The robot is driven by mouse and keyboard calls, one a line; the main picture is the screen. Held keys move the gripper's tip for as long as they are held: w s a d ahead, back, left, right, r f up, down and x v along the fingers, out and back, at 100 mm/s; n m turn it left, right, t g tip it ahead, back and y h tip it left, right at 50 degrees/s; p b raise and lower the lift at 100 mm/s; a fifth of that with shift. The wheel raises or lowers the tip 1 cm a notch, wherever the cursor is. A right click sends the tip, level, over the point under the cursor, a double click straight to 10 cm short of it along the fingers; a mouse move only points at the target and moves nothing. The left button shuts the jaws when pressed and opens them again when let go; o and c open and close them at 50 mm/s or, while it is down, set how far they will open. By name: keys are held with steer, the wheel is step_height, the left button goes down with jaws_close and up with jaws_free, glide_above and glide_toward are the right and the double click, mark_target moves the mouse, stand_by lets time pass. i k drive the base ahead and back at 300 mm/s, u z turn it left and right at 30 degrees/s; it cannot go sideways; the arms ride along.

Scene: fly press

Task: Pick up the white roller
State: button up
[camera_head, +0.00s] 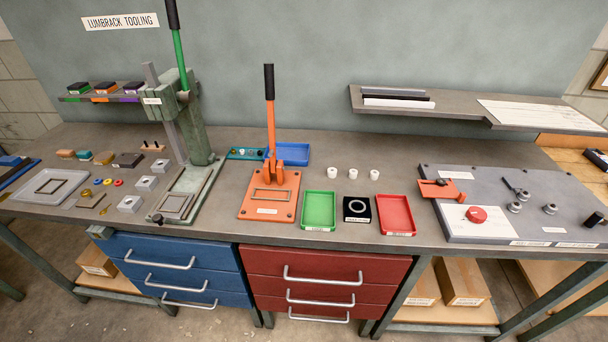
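Three small white cylinders that look like rollers stand upright in a row on the grey bench, behind the coloured trays: a left white roller (332,172), a middle white roller (353,173) and a right white roller (374,174). They stand apart from one another and look alike. My gripper is not in view, and nothing is seen touching the rollers.
An orange lever press (268,196) stands left, a grey fixture board (530,230) right. A shelf (455,111) overhangs behind.

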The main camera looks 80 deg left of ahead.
mark_target(332, 172)
steer(key=u, duration=2.8)
